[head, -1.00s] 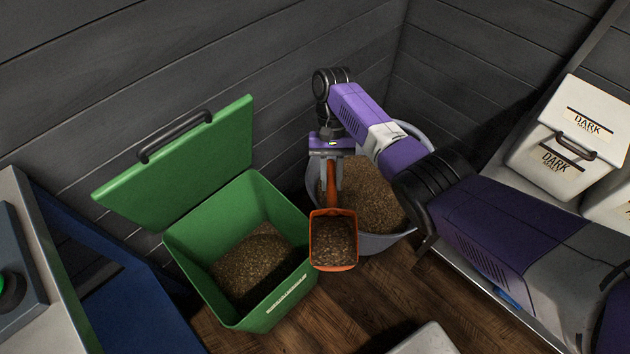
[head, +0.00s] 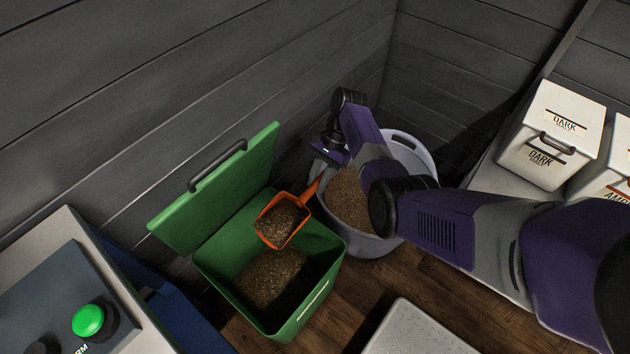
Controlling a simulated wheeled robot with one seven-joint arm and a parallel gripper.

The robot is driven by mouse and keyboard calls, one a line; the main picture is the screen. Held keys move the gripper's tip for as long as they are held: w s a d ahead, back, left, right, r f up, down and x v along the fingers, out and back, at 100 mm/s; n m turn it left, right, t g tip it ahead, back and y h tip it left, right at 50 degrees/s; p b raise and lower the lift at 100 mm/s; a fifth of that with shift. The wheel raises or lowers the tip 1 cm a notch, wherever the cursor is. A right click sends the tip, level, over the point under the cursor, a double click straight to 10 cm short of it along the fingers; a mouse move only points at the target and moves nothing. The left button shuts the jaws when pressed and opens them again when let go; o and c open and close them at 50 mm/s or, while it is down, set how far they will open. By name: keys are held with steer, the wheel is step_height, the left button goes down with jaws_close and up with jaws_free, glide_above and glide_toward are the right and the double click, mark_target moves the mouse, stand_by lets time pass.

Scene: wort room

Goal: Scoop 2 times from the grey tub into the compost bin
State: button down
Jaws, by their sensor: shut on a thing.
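My gripper (head: 325,166) is shut on the handle of an orange scoop (head: 300,204). The scoop is filled with brown grain (head: 283,220) and is held roughly level above the back part of the open compost bin (head: 326,262). The green bin has its lid (head: 218,187) raised at the back left, and a heap of brown grain (head: 272,275) lies inside it. The grey tub (head: 362,243) stands just right of the bin, with brown grain (head: 347,200) in it. My arm hides part of the tub.
A panel with a green button (head: 88,320) is at the lower left, beside a blue stand (head: 180,312). A pale grey surface (head: 418,335) is at the bottom. Plank walls close off the back.

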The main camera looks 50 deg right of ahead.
mark_target(303, 197)
step_height(303, 197, down, 3)
steer(key=shift+a+r+h+b, duration=0.15)
steer(key=shift+h+b, duration=0.15)
steer(key=shift+b, duration=0.75)
steer(key=a+r+h+p, duration=0.1)
steer(key=r+p, duration=0.1)
steer(key=p, duration=0.1)
steer(key=a+r+h+p, duration=0.1)
steer(key=r+p, duration=0.1)
steer(key=r+h+p, duration=0.1)
steer(key=r+p, duration=0.1)
steer(key=p, duration=0.1)
steer(key=shift+a+r+h+p, duration=0.2)
steer(key=shift+a+h+p, duration=0.1)
steer(key=shift+a, duration=0.1)
steer(key=a+r+h+p, duration=0.1)
steer(key=p, duration=0.1)
steer(key=a+r+h+p, duration=0.1)
steer(key=a+p, duration=0.1)
steer(key=p, duration=0.1)
steer(key=shift+w+a+r, duration=0.1)
steer(key=shift+a+r, duration=0.15)
steer(key=shift+r, duration=0.15)
steer(key=a+r+h+p, duration=0.2)
steer(key=a+r+h, duration=0.3)
steer(key=a, duration=0.4)
steer(key=shift+w+a+g+h, duration=0.2)
steer(key=shift+a+g+h, duration=0.1)
steer(key=shift+h, duration=0.4)
